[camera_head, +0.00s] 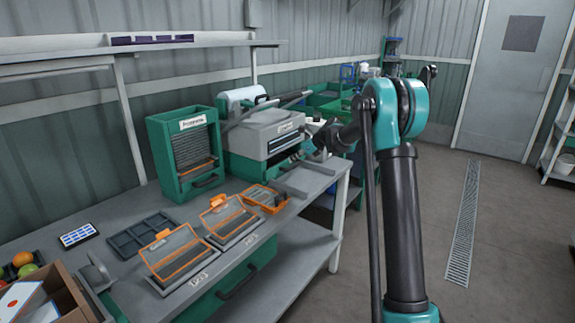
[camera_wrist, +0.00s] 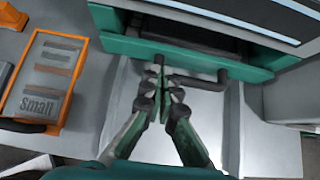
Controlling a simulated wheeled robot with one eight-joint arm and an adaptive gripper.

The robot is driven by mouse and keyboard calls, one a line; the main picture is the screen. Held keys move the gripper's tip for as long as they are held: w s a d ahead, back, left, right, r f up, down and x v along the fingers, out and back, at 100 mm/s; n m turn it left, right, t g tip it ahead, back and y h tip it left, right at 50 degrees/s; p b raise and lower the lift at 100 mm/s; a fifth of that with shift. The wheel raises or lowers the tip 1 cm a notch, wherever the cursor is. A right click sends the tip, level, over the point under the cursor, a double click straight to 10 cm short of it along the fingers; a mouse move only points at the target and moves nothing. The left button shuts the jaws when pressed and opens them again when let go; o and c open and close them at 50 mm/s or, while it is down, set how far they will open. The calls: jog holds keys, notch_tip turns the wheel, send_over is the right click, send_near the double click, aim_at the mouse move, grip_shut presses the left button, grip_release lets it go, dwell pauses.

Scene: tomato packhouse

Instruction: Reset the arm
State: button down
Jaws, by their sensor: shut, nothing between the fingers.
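My arm, teal and dark grey, rises at the right of the head view and bends left toward the grey and green machine (camera_head: 272,138) on the bench. My gripper (camera_wrist: 163,93) shows in the wrist view, shut and empty, with its fingertips together. It is over a light grey surface just in front of a dark bar handle on the machine's green front. I cannot tell whether the fingertips touch the handle. In the head view my gripper is small and hard to make out near the machine's front.
An orange-framed box marked "small" (camera_wrist: 45,85) lies left of my gripper. The bench (camera_head: 125,272) also holds two orange-framed lidded trays (camera_head: 172,258), a dark compartment tray (camera_head: 142,234), a green cabinet (camera_head: 184,152) and a cardboard box (camera_head: 68,295). Open floor (camera_head: 435,185) lies to the right.

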jog(key=s+d+r+n+h, duration=0.1)
jog(key=s+d+n, duration=0.25)
jog(key=s, duration=0.35)
jog(key=s+d+n+h, duration=0.1)
jog(key=s+d+n, duration=0.25)
jog(key=s, duration=0.35)
jog(key=s+d+f+n+h, duration=0.2)
jog(key=s+d+f+n, duration=0.2)
jog(key=s, duration=0.8)
jog(key=s+d+f+n+h, duration=0.2)
jog(key=s+d+f+n, duration=0.2)
jog(key=s, duration=0.9)
jog(key=s+d+f+n+g+h, duration=0.1)
jog(key=s+d+f+n, duration=0.4)
jog(key=s, duration=0.8)
jog(key=d+n+h, duration=0.1)
jog(key=d+n, duration=0.1)
jog(key=n, duration=0.2)
jog(key=shift+d, duration=0.1)
